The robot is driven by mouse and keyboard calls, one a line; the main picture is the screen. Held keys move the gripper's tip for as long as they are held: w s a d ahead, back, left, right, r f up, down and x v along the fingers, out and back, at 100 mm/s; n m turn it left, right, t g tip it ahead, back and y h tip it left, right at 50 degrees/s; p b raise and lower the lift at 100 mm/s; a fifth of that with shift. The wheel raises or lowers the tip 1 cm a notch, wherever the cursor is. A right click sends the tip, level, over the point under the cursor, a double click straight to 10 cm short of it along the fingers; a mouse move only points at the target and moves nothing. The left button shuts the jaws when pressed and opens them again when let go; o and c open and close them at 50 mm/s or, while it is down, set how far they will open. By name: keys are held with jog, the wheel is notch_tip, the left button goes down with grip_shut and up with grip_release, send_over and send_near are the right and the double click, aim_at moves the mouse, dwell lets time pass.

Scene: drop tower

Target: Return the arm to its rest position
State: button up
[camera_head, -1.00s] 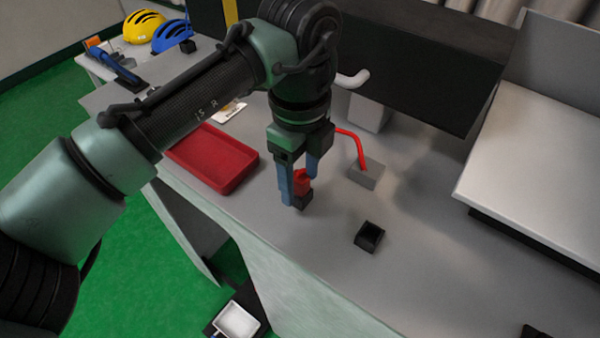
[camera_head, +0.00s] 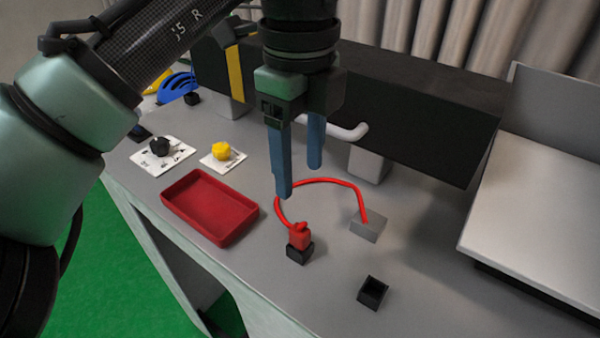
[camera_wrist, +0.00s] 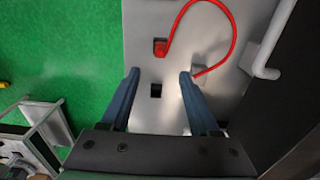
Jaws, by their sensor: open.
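My gripper (camera_head: 299,180) is open and empty, with two blue fingers pointing down. It hangs above the table behind a red plug (camera_head: 299,237). The plug sits upright in a black socket (camera_head: 300,254). A red cable (camera_head: 335,181) loops from the plug to a grey block (camera_head: 367,228). The wrist view also shows my gripper (camera_wrist: 157,75) with nothing between its fingers, and the red plug (camera_wrist: 161,48) beyond them.
A red tray (camera_head: 211,208) lies to the left. An empty black socket (camera_head: 372,293) stands at front right. A dark box (camera_head: 420,110) with a pale handle (camera_head: 346,131) stands behind. Black (camera_head: 160,147) and yellow (camera_head: 222,151) knobs sit at back left.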

jog(key=w+d+r+n+t+h, duration=0.2)
jog(key=w+d+r+t+h, duration=0.15)
jog(key=d, duration=0.65)
jog(key=w+d+r+n+t+h, duration=0.15)
jog(key=d+r+t+h, duration=0.3)
jog(key=d, duration=0.45)
notch_tip(320, 180, up, 10)
jog(key=n+t+h, duration=0.3)
jog(key=n+t, duration=0.1)
jog(key=t, duration=0.1)
jog(key=s+a+r+n+t+y, duration=0.5)
jog(key=s+a+n+t, duration=0.1)
jog(key=a+n, duration=0.3)
jog(key=s+a+r+n+t+y, duration=0.5)
jog(key=s+a+n+t+y, duration=0.1)
jog(key=a+n+t, duration=0.2)
jog(key=shift+s+a+n, duration=0.15)
jog(key=shift+a+n, duration=0.3)
jog(key=shift+a, duration=0.6)
jog(key=shift+f, duration=0.15)
